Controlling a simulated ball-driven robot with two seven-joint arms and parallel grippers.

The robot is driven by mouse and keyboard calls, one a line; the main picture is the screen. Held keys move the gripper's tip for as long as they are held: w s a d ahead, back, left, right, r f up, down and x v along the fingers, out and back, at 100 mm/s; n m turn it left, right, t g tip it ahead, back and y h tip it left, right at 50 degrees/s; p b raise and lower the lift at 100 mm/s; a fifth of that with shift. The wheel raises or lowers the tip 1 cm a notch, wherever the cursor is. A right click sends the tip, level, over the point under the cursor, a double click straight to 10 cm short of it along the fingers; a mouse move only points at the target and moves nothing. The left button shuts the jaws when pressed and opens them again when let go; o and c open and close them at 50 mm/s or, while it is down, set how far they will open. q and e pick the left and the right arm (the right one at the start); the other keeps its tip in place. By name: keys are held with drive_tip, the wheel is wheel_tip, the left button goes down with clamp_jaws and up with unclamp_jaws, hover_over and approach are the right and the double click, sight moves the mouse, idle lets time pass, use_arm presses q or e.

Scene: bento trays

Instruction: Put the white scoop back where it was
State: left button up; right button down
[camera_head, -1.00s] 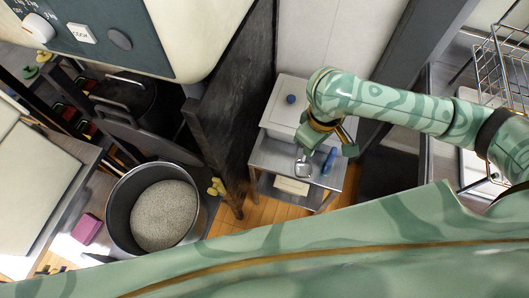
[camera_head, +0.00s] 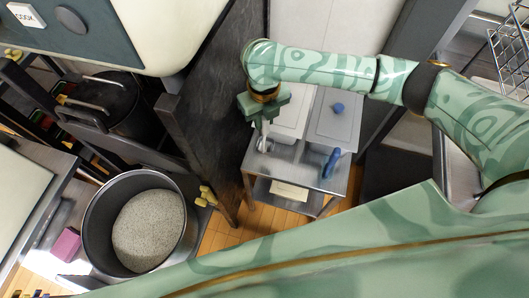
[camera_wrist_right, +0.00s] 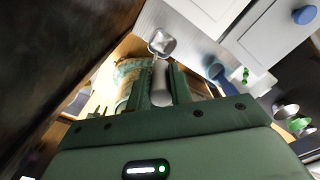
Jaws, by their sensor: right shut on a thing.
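The white scoop (camera_head: 264,143) hangs from my right gripper (camera_head: 264,118), its bowl over the left end of the metal cart (camera_head: 300,170). In the right wrist view, the jaws (camera_wrist_right: 160,85) are shut around its pale handle, and the shiny scoop bowl (camera_wrist_right: 162,43) points away from me. I cannot tell whether the bowl touches the cart top. My left gripper is not in view.
A white lidded box (camera_head: 335,122) with a blue knob stands at the cart's back. A blue object (camera_head: 331,163) lies at the cart's right. A dark wall panel (camera_head: 215,110) stands close left of the gripper. A large pot (camera_head: 97,230) holds pale grains at lower left.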

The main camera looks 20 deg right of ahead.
sight(264, 138)
wheel_tip(264, 138, down, 10)
drive_tip(key=b, duration=0.4)
drive_tip(key=shift+r, duration=0.4)
drive_tip(key=shift+f, duration=0.15)
drive_tip(key=c, duration=1.3)
unclamp_jaws()
wheel_tip(264, 138, up, 12)
drive_tip(key=p, duration=0.5)
